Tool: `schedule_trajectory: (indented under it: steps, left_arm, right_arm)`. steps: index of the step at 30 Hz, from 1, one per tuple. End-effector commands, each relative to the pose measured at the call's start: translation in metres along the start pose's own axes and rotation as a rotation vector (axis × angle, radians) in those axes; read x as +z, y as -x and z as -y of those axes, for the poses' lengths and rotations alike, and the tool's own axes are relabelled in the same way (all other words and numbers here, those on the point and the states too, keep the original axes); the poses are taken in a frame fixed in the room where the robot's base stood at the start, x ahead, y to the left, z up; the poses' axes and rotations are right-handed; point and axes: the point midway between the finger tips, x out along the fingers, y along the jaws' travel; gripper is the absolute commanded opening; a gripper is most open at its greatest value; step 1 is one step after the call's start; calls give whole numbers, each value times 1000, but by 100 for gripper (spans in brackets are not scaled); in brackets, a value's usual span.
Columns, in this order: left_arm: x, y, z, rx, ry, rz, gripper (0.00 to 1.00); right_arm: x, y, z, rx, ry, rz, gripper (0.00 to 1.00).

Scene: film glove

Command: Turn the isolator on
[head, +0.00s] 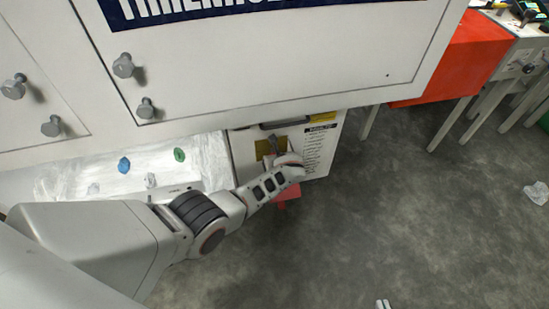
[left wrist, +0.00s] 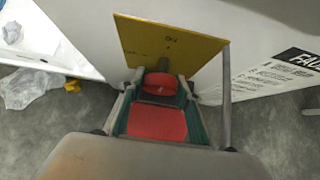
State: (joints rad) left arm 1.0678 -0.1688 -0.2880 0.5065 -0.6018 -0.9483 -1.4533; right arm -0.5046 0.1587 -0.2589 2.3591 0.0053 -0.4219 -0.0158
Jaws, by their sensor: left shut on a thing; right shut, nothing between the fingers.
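The isolator has a yellow plate (head: 265,149) on the front of a white cabinet below the large panel. In the left wrist view the yellow plate (left wrist: 170,45) has lettering that seems to read "ON", and a red handle (left wrist: 160,88) stands out in front of it. My left gripper (left wrist: 160,98) is shut on the red handle, its fingers on either side. In the head view my left gripper (head: 286,167) hides much of the handle; a red part (head: 287,192) shows below it. Only small tips of my right gripper (head: 383,304) show at the bottom edge, away from the isolator.
A white panel with grey knobs (head: 123,65) overhangs the isolator. Left of the cabinet is a plastic-covered tray (head: 105,172) with blue and green pieces. An orange-red panel (head: 455,60) and benches stand at the upper right. The floor at right is mostly clear, with crumpled film (head: 537,193).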

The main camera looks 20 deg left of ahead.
Motion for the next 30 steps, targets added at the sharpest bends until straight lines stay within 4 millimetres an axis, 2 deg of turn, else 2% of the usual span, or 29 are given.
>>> schedule_trajectory:
  steps: [13,14,15,23,30]
  left_arm:
    - [0,0,-1,7,-8,0,12]
    - [0,0,-1,7,-8,0,41]
    - [0,0,-1,7,-8,0,50]
    - [-1,0,0,6,-7,0,50]
    - [-2,3,0,5,-5,-1,50]
  right_arm:
    - [-2,-2,1,-1,-4,-4,0]
    - [-1,-1,1,-1,-4,-3,0]
    - [-1,-1,1,-1,-5,-2,0]
    - [5,2,4,-4,-8,10,0]
    - [2,0,2,-1,-8,4,0]
